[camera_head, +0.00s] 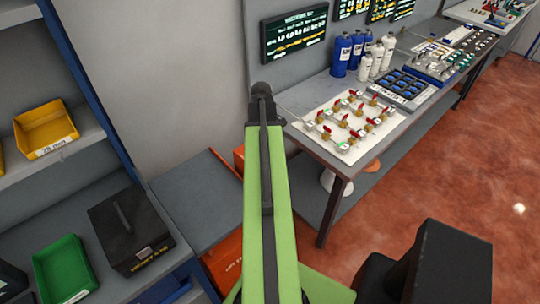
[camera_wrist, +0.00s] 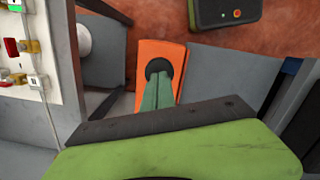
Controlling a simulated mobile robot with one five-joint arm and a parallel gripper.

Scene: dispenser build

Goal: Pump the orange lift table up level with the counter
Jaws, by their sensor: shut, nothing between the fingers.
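The lift table shows in the head view as a grey top (camera_head: 190,208) over an orange base (camera_head: 226,264), between the shelf rack and the counter (camera_head: 399,131). Its top appears lower than the counter top. In the wrist view, the grey top (camera_wrist: 232,70) lies right of an orange part (camera_wrist: 149,51) with a round black pad (camera_wrist: 158,66). My gripper (camera_wrist: 160,77) is shut and empty, its green fingers pointing down over the pad. I cannot tell whether the tips touch it. In the head view, my arm hides the gripper and this part.
The counter holds a valve board (camera_head: 348,125), blue bottles (camera_head: 341,54) and trays. A rack at left holds a yellow bin (camera_head: 44,128), a green bin (camera_head: 65,268) and a black box (camera_head: 130,230).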

